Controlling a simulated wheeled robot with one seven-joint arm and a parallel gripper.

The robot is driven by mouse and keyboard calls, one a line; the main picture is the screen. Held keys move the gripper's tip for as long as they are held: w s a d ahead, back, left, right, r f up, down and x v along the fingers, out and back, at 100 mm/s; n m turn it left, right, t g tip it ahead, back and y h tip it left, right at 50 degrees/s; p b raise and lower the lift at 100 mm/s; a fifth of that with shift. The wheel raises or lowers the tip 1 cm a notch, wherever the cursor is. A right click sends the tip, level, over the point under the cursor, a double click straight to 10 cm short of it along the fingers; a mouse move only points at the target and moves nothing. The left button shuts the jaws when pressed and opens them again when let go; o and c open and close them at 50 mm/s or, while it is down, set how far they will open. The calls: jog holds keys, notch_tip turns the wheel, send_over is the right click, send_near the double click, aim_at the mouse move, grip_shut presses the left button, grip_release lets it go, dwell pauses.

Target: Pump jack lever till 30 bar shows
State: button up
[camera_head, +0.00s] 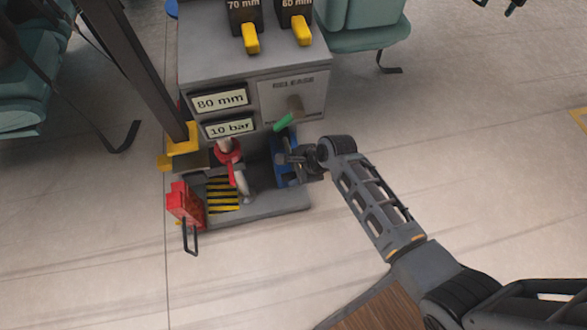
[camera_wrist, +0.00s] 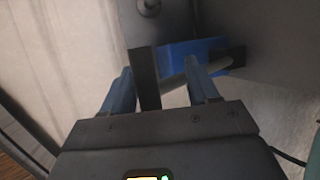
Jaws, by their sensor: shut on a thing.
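The blue jack (camera_head: 286,170) stands at the right side of the grey console's base. A green-ended lever (camera_head: 284,122) slants above it. My gripper (camera_head: 296,160) reaches in from the right at the jack and hides part of it. In the wrist view, my gripper's fingers (camera_wrist: 162,84) stand on either side of a dark upright bar (camera_wrist: 143,75) and a pale rod (camera_wrist: 181,78), with blue jack parts (camera_wrist: 185,52) behind. My gripper is shut on the jack lever; the exact contact is hard to see. The pressure display (camera_head: 229,128) reads 10 bar.
Above it, another display (camera_head: 220,100) reads 80 mm. A RELEASE panel (camera_head: 293,98) has a knob. A red-handled part (camera_head: 230,155), a striped plate (camera_head: 222,194) and a red box (camera_head: 185,204) are left of the jack.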

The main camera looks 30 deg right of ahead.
jog(key=shift+s, duration=0.1)
jog(key=c, duration=0.7)
jog(key=shift+s+f, duration=0.3)
jog(key=shift+f, duration=0.3)
jog(key=shift+s+f, duration=0.25)
jog(key=shift+f, duration=0.3)
jog(key=shift+c, duration=0.2)
jog(key=o, duration=1.4)
jog(key=shift+w, duration=0.1)
jog(key=shift+w+d+r, duration=0.1)
jog(key=shift+r, duration=0.1)
jog(key=shift+r+p, duration=0.2)
jog(key=shift+p, duration=0.1)
jog(key=p+v, duration=0.3)
jog(key=v, duration=0.4)
jog(key=shift+d+r, duration=0.1)
jog(key=shift+r, duration=0.05)
